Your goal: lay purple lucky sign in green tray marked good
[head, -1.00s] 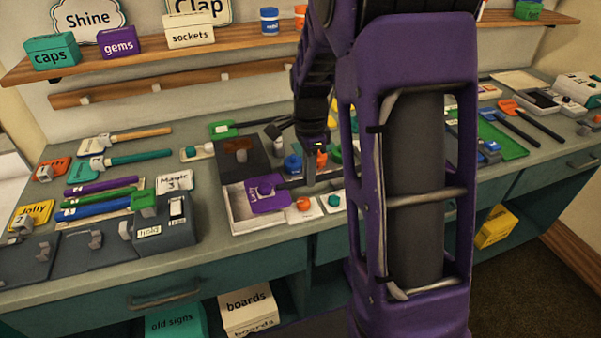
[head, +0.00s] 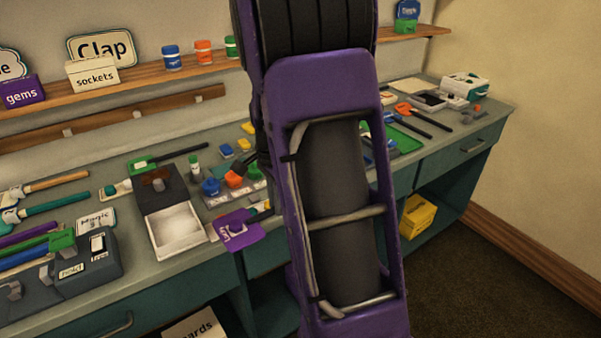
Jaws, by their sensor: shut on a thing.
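The purple lucky sign (head: 240,232) is a flat purple plate with pale lettering. It hangs in the air at the counter's front edge, just right of the open white box, tilted, its handle running right behind my arm. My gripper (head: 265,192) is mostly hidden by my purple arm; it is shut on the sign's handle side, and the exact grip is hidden. A green tray (head: 408,144) lies on the counter to the right of my arm, partly covered by it. Its marking cannot be read, and a dark-handled tool lies at its edge.
The white box (head: 178,232) is empty. Blue and orange pots (head: 211,186) stand on the counter behind the sign. Dark tools (head: 432,122) and a white machine (head: 466,87) lie beyond the tray. A shelf (head: 150,75) runs along the wall.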

